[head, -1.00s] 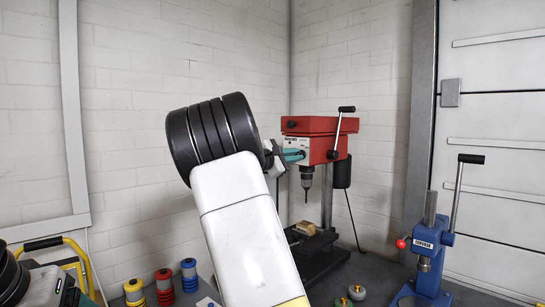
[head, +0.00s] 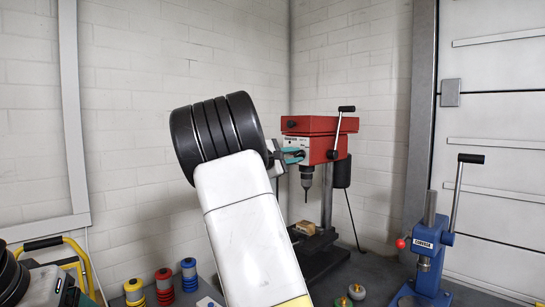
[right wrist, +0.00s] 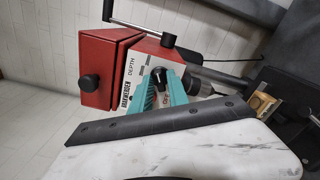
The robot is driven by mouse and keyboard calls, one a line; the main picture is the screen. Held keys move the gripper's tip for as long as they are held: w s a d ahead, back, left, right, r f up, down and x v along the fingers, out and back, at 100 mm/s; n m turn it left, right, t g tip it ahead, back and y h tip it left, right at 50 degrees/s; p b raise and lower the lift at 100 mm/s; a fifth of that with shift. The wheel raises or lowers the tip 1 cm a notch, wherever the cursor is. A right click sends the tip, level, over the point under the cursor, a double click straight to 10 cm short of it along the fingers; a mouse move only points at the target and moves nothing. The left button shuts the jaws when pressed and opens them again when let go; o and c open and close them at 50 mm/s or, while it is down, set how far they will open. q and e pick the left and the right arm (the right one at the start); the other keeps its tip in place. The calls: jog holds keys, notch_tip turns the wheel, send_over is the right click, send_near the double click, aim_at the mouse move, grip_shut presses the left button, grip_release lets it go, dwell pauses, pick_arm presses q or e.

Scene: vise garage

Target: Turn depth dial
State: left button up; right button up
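The red drill press (head: 318,140) stands on the bench; its red head and white DEPTH front plate (right wrist: 128,72) fill the middle of the right wrist view. The depth dial (right wrist: 160,78) is a small black knob beside the DEPTH lettering. My right gripper (right wrist: 168,85) has its teal fingers at the front plate, apart, with the dial between them, nearer the left finger. Whether a finger touches it I cannot tell. In the head view my right gripper (head: 293,156) is partly hidden by its wrist. My left gripper (head: 82,296) shows only partly at the lower left.
A crank handle (head: 340,125) rises from the drill press, and a wood block (head: 305,228) lies on its base. A blue arbor press (head: 427,245) stands at the right. Several coloured spools (head: 164,287) and small brass-coloured knobs (head: 356,291) stand on the bench.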

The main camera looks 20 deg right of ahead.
jog(key=shift+a, duration=0.1)
jog(key=v, duration=0.7)
jog(key=shift+s+a, duration=0.15)
jog(key=shift+a, duration=0.15)
